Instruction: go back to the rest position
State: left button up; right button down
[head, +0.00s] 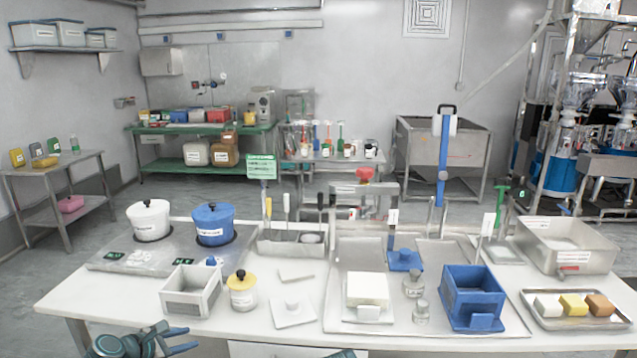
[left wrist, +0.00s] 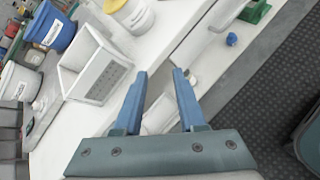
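My left gripper (head: 192,338) is low at the front left edge of the white table in the head view. Its two blue fingers also show in the left wrist view (left wrist: 160,74), spread apart with nothing held between them. In that view the fingers are over the table's front edge, apart from the white open box (left wrist: 97,72) and the yellow-lidded jar (left wrist: 133,14). Only a small teal piece of what may be my right arm shows at the bottom edge of the head view; the right gripper's fingers are not visible.
The table (head: 75,300) holds a white pot (head: 149,222), a blue pot (head: 213,226), the open box (head: 191,293), the yellow-lidded jar (head: 242,292), a blue bin (head: 473,300) and a block tray (head: 575,322). Bare tabletop lies at the front left.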

pick_arm(q)
jog(key=s+d+f+m+g+p, duration=0.1)
jog(key=s+d+m+g+p, duration=0.15)
jog(key=d+m, duration=0.55)
jog(key=s+d+f+m+g+p, duration=0.1)
jog(key=s+d+f+m+g, duration=0.25)
jog(key=d, duration=0.65)
jog(key=s+d+r+m+g+y+p, duration=0.1)
jog(key=s+d+m+g+y+p, duration=0.1)
jog(key=s+m, duration=0.4)
jog(key=s+d+r+m+g+y+p, duration=0.2)
jog(key=s+d+m+y, duration=0.2)
jog(key=d+m, duration=0.3)
jog(key=shift+s+d+m, duration=0.2)
jog(key=shift+s+m, duration=0.7)
jog(key=shift+m, duration=1.25)
